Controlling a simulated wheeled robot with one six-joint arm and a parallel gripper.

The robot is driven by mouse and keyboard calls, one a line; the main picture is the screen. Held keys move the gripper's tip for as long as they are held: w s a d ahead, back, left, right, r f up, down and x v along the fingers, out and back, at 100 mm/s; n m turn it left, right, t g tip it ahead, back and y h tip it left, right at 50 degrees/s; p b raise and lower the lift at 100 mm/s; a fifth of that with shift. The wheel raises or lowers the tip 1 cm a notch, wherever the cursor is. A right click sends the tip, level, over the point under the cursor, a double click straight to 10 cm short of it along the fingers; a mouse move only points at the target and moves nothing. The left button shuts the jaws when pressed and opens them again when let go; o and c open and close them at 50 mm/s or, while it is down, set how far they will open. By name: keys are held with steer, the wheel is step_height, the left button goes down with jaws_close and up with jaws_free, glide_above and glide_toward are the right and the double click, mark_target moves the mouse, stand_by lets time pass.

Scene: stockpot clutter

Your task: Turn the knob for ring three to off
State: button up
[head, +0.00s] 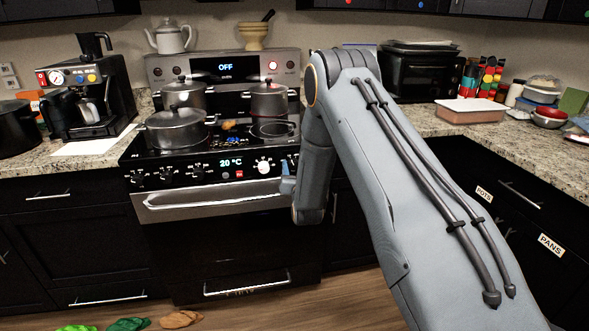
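The stove (208,204) stands against the back wall with a black glass top. Ring labels are too small to read, so I cannot tell which knob is for ring three. My gripper (287,184) is at the right end of the panel, right of the white knob. My wrist hides part of that end. The fingers are too small and covered to tell open from shut.
Pots (176,130) and a pan (273,129) stand on the cooktop. The oven handle (215,199) juts out below the panel. A coffee machine (88,95) is left, a toaster oven (418,75) right. Slippers (128,324) lie on the floor.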

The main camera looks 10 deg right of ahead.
steer(key=c, duration=0.8)
steer(key=shift+c, duration=0.2)
steer(key=shift+n, duration=0.4)
steer(key=n+b, duration=0.2)
steer(key=n, duration=0.1)
steer(key=shift+f+n, duration=0.1)
steer(key=shift+n, duration=0.3)
steer(key=shift+n+t+b, duration=0.3)
steer(key=shift+n+b, duration=0.5)
steer(key=shift+n, duration=1.5)
steer(key=o, duration=1)
steer(key=shift+o, duration=0.2)
steer(key=shift+s, duration=0.1)
